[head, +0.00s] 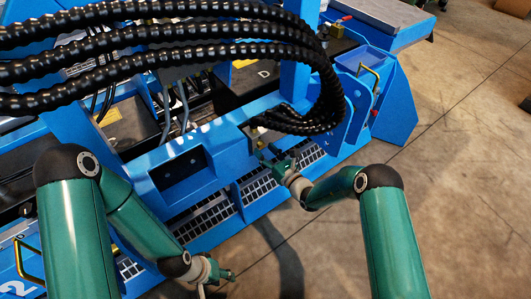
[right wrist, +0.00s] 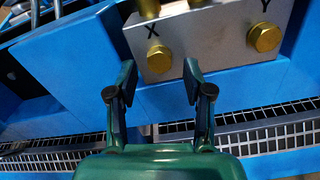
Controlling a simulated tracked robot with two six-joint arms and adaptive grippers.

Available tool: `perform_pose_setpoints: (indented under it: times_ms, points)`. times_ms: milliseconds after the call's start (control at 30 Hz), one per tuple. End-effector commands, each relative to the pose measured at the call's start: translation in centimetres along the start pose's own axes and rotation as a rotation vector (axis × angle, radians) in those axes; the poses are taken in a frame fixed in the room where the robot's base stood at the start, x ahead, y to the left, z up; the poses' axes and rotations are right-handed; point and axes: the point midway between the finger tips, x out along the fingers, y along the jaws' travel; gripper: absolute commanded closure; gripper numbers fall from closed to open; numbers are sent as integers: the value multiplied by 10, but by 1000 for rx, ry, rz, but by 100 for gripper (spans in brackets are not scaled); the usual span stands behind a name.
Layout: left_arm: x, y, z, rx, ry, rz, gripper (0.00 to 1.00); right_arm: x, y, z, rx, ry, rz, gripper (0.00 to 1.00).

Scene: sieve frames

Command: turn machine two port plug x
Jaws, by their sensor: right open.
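In the right wrist view a brass hex plug (right wrist: 159,60) sits in a silver metal block (right wrist: 205,45) just below the letter X. A second brass plug (right wrist: 264,37) sits to its right below the letter Y. My right gripper (right wrist: 159,72) is open. Its two fingers stand either side of the X plug in the picture, and I cannot tell if they reach it. In the head view my right gripper (head: 272,158) is at the front of the blue machine (head: 135,158). My left gripper (head: 218,275) is low near the machine's front edge; its jaws are too small to read.
Thick black ribbed hoses (head: 170,45) arch across the machine and come down close to my right gripper. Metal grating (head: 205,215) runs along the machine's front. A yellow handle (head: 368,75) stands at right. The concrete floor (head: 465,180) at right is clear.

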Motion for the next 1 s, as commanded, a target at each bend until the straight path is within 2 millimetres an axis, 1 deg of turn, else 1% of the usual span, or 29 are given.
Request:
perform_pose_setpoints:
  times_ms: [100, 367, 400, 667, 1000]
  points:
    - [2, -1, 0, 0, 0, 0, 60, 5, 0, 0, 0, -1, 0, 49]
    - [1, 0, 0, 0, 0, 0, 60, 6, 0, 1, 0, 0, 0, 49]
    - [1, 0, 0, 0, 0, 0, 60, 6, 0, 0, 0, 0, 0, 56]
    - [1, 0, 0, 0, 0, 0, 60, 6, 0, 0, 0, 0, 0, 99]
    - [1, 0, 0, 0, 0, 0, 60, 6, 0, 0, 23, 0, 0, 100]
